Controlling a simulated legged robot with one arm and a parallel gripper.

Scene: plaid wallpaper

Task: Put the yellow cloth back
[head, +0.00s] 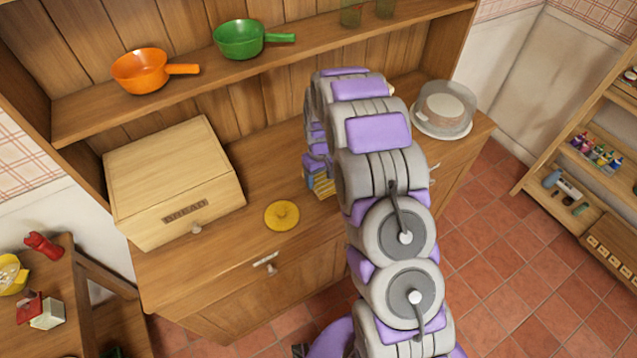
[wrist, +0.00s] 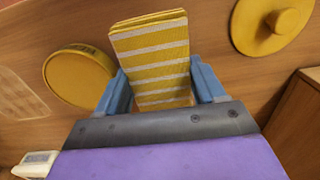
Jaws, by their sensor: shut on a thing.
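The yellow cloth (wrist: 152,55), with white stripes and folded into a flat block, stands between the two blue fingers of my gripper (wrist: 163,88) in the wrist view. My gripper is shut on it. In the head view my arm hides most of the gripper; a small part of the cloth and blue finger (head: 321,184) shows at the arm's left edge, over the wooden cabinet top (head: 265,175). I cannot tell whether the cloth touches the surface. A round yellow lid (head: 282,215) with a knob lies left of the gripper; it also shows in the wrist view (wrist: 262,28).
A wooden bread box (head: 172,175) stands at the left of the cabinet top. A clear-domed cake dish (head: 443,110) stands at the right end. A round yellow container (wrist: 80,75) is close to the cloth. Orange (head: 143,70) and green (head: 240,39) pans sit on the shelf above.

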